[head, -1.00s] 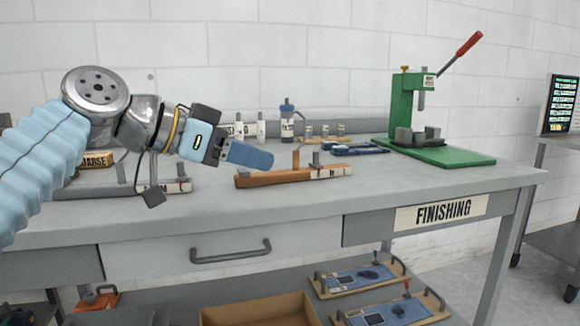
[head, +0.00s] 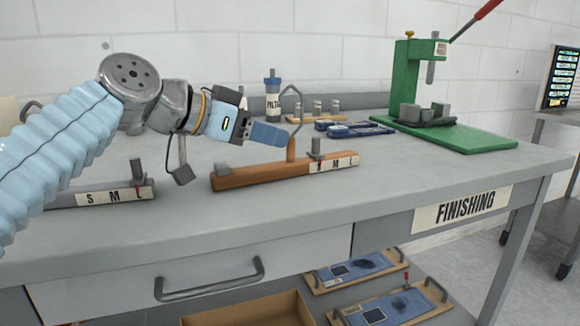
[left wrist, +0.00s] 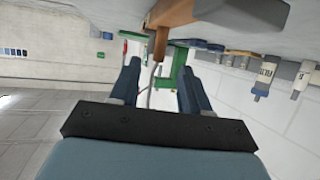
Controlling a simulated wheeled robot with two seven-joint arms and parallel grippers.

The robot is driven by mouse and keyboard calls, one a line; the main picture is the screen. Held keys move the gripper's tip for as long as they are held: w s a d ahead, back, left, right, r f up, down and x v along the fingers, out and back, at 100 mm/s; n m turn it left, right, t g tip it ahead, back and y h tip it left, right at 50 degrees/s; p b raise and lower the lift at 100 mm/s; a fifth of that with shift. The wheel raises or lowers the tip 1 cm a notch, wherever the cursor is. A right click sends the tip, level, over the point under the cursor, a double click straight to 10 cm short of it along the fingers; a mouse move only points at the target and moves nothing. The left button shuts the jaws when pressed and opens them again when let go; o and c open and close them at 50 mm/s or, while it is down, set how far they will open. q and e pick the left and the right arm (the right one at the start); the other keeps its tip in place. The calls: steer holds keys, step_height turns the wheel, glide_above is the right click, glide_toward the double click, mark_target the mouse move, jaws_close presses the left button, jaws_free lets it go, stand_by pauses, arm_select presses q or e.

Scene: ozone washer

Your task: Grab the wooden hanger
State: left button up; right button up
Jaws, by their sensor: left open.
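The wooden hanger (head: 240,178) is a brown bar with a white S M L label at its right end. It lies on the grey workbench, with a short post at its middle and a thin metal hook (head: 293,100) rising from it. My left gripper (head: 282,137) is open and empty, its fingertips close to the post, just above the bar. In the left wrist view, which is upside down, the post and hook of the hanger (left wrist: 160,42) show between the spread fingers (left wrist: 158,75). Whether they touch cannot be told. My right gripper is not in view.
A grey hanger (head: 105,193) with an S M L label lies to the left. A green press (head: 455,138) with a red handle stands at the right. Blue tools (head: 350,129), a bottle (head: 272,88) and small bottles stand behind. The bench front (head: 300,215) is clear.

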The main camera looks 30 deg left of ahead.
mark_target(290, 141)
arm_select(q)
steer(key=x, duration=0.6)
steer(key=shift+f, duration=0.1)
steer(key=shift+s, duration=0.1)
jaws_close()
